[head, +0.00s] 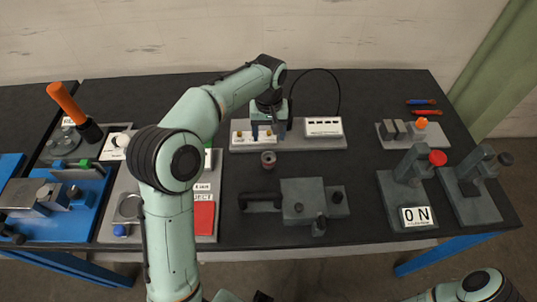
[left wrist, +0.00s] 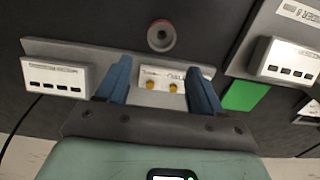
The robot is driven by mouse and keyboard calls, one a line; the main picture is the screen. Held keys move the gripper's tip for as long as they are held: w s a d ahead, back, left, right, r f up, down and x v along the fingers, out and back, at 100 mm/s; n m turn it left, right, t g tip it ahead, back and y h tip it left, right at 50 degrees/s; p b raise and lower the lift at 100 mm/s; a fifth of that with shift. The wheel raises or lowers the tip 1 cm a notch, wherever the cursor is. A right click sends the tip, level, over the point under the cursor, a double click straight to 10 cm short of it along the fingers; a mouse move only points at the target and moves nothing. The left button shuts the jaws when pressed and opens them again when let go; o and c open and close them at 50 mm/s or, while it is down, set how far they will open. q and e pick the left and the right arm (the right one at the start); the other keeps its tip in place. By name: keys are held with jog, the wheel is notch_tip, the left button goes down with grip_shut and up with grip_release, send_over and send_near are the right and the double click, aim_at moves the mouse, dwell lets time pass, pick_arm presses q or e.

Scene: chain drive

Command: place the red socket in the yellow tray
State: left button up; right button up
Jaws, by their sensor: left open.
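I cannot make out a yellow tray; my left arm covers part of the left side of the table. My right gripper is not in view.
A grey plate (head: 300,142) with a white block (head: 323,127) lies at the back. A red reject tray (head: 204,217) is left of a grey fixture (head: 306,203). Grey clamps (head: 410,180) stand at the right. A blue fixture (head: 70,205) is at far left.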

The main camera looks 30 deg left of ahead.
pick_arm(q)
send_over(270, 158)
jog(key=f, duration=0.6)
jog(key=shift+s+a+b, duration=0.15)
jog(key=shift+s+b, duration=0.05)
jog(key=shift+b, duration=0.15)
jog(key=f, duration=0.4)
jog(key=shift+s+d+f, duration=0.2)
jog(key=shift+d+f, duration=0.2)
jog(key=shift+w+f, duration=0.1)
jog(key=shift+f, duration=0.4)
jog(key=c, duration=1)
jog(key=shift+c, duration=0.2)
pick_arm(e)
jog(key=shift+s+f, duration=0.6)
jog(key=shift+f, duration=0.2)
pick_arm(q)
jog(key=shift+r, duration=0.2)
notch_tip(270, 158, up, 20)
jog(key=p, duration=0.2)
jog(key=shift+f+p, duration=0.15)
jog(key=shift+p, duration=0.25)
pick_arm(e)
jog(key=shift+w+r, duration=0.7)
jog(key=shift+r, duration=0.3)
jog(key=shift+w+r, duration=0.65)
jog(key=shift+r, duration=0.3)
